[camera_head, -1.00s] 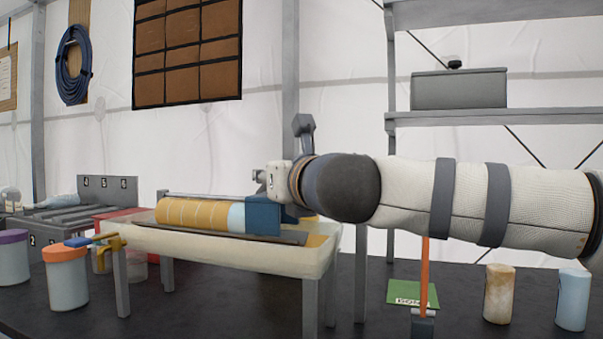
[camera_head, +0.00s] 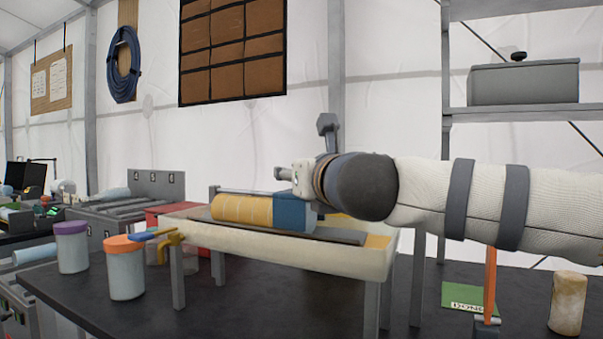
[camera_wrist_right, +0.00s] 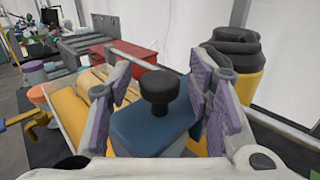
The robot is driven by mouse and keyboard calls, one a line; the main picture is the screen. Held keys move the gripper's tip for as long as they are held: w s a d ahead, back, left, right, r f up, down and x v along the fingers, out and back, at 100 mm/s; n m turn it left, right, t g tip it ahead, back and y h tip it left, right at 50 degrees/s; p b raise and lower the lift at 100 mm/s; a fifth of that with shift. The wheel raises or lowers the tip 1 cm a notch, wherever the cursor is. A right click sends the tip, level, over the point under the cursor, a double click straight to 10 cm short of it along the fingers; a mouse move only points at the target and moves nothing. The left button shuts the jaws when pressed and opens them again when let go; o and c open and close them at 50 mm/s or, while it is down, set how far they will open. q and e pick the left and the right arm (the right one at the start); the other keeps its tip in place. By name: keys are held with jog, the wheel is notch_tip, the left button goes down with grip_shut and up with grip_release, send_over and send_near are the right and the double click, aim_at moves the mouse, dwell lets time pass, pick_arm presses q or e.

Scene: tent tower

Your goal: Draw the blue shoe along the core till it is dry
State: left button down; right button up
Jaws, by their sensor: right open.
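The blue shoe (camera_head: 294,212) sits on the yellow, banded core (camera_head: 240,209), at the right part of what shows, in the head view. The core lies over a cream trough (camera_head: 290,254) on legs. In the right wrist view the shoe (camera_wrist_right: 150,128) has a black knob (camera_wrist_right: 159,90) on top. My right gripper (camera_wrist_right: 163,88) is open, its purple-padded fingers on either side of the knob; contact cannot be told. In the head view my forearm hides its fingers. The core's right end is hidden by the shoe and my arm. My left gripper is not in view.
An orange-lidded jar (camera_head: 125,270) and a purple-lidded jar (camera_head: 72,250) stand left of the trough, near its yellow tap (camera_head: 168,240). A red box (camera_head: 165,217) is behind. Bare black table shows in front.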

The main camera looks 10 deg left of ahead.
jog(key=v, duration=1.2)
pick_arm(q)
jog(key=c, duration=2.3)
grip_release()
